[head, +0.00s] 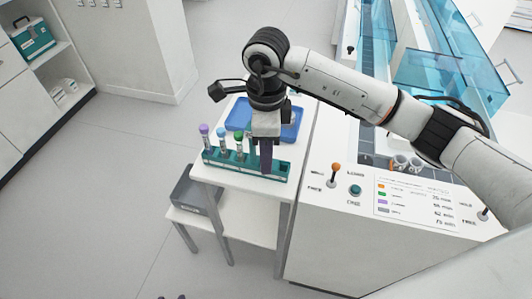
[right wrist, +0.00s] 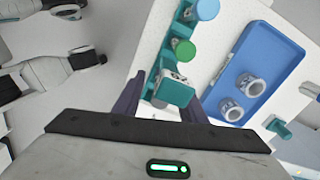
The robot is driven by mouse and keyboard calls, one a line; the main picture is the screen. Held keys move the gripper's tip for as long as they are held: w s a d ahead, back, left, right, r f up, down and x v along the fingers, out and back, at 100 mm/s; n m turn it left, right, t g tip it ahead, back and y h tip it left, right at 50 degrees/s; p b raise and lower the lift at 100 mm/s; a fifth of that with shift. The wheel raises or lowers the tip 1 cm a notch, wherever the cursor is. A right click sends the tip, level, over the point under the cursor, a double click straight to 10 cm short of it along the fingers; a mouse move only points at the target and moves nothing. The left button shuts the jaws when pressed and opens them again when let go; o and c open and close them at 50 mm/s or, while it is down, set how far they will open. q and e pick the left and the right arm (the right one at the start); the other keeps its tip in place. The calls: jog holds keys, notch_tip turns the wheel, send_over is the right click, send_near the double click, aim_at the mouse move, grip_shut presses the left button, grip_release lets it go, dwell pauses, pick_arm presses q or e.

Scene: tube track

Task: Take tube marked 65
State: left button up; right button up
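A teal rack (head: 278,172) stands on a white side table and holds tubes with a purple cap (head: 204,129), a light blue cap (head: 222,132) and a green cap (head: 239,136). No number on them is readable. My right gripper (head: 265,158) is over the rack's right half, pointing down. In the right wrist view its dark fingers (right wrist: 160,95) are apart, with a squarish teal piece (right wrist: 175,93) between them; I cannot tell whether they touch it. The green cap (right wrist: 184,51) and blue cap (right wrist: 207,9) lie just beyond. My left gripper (head: 171,297) shows only as two separate dark tips.
A blue tray (head: 238,115) with ring-shaped cups (right wrist: 249,85) lies behind the rack. At the right is a white console with an orange-knobbed lever (head: 335,168), a teal button (head: 355,190) and a colour-coded panel (head: 415,200) too small to read. Floor at left is clear.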

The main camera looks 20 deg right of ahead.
jog(key=c, duration=0.9)
jog(key=shift+r, duration=0.1)
notch_tip(320, 180, up, 18)
jog(key=shift+f, duration=0.1)
dwell(0.4)
